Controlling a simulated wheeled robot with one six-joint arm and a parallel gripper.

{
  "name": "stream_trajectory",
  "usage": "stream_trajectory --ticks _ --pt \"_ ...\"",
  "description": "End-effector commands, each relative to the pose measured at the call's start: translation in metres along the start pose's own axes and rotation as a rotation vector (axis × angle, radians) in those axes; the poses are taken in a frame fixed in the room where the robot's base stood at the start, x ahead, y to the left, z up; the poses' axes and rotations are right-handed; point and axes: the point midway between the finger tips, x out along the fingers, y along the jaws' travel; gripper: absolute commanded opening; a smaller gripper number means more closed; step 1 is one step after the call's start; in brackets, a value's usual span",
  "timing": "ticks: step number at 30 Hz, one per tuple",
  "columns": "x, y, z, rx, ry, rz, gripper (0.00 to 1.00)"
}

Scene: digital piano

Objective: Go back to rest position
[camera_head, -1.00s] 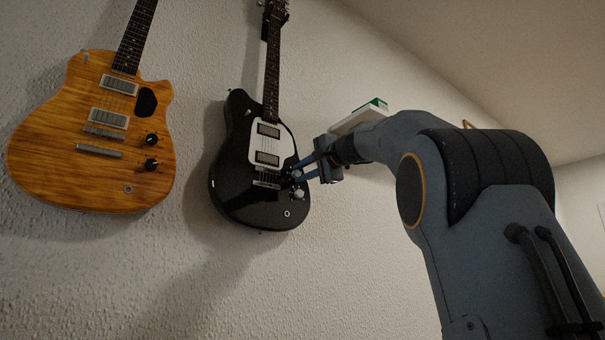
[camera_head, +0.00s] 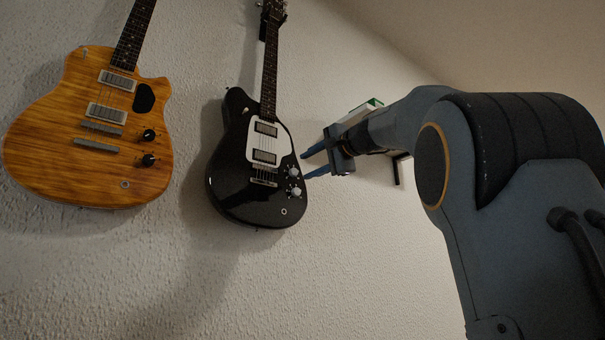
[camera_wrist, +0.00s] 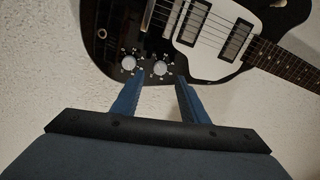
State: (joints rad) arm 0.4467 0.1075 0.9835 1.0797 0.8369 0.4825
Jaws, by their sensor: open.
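My gripper (camera_head: 312,162) is open and empty, with its two blue fingers apart in the head view. It points left, just right of the black guitar (camera_head: 228,180), and looks clear of it. In the wrist view, the fingers (camera_wrist: 155,98) reach toward the guitar's lower edge. Two silver knobs show there, the left knob (camera_wrist: 129,62) and the right knob (camera_wrist: 160,68). The black guitar hangs on the wall with a white pickguard (camera_head: 272,141).
An orange wooden guitar (camera_head: 50,150) hangs on the wall (camera_head: 330,270) to the left. The wall below the guitars is bare.

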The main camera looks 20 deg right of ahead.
Motion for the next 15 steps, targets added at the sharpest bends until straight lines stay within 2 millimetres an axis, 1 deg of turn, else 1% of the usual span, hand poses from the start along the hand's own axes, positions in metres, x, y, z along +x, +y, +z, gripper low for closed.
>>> stream_trajectory --ticks 1,3,6,15 --pt "-0.007 0.001 -0.001 0.0 0.003 -0.001 0.4" --pt "-0.015 0.001 -0.001 0.0 0.001 0.0 0.4" --pt "-0.021 0.0 0.0 0.0 0.001 0.0 0.4" --pt "-0.023 0.0 0.0 0.0 0.0 0.0 0.4"
